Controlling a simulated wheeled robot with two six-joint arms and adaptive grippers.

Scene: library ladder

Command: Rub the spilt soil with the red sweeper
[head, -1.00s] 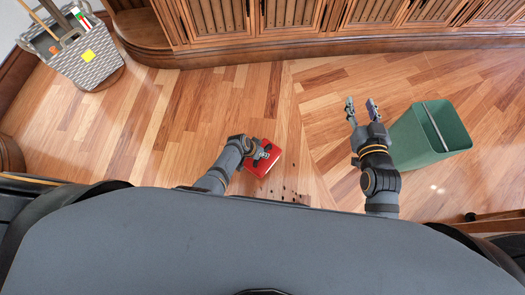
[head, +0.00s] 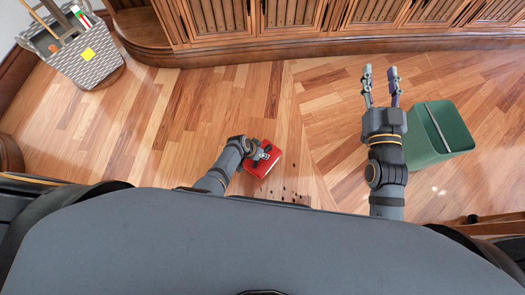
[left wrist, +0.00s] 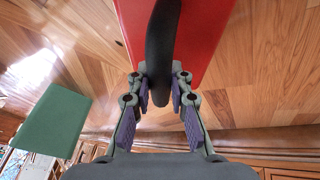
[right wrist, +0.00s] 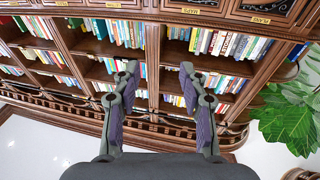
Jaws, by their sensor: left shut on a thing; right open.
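The red sweeper (head: 262,160) is low at the floor in the middle of the head view. My left gripper (head: 264,152) is shut on its black handle (left wrist: 161,50), which shows between the fingers (left wrist: 160,88) in the left wrist view. The spilt soil (head: 288,192) is a scatter of dark specks on the wood floor, just below and right of the sweeper. My body's edge may hide some of it. My right gripper (head: 381,82) is open and empty, pointing up the picture. It also shows open in the right wrist view (right wrist: 157,75), with nothing between the fingers.
A green bin (head: 440,135) stands right beside my right arm. A grey woven basket (head: 88,68) with several things in it stands at the upper left. Wooden cabinets (head: 300,20) run along the top. The floor between basket and sweeper is clear.

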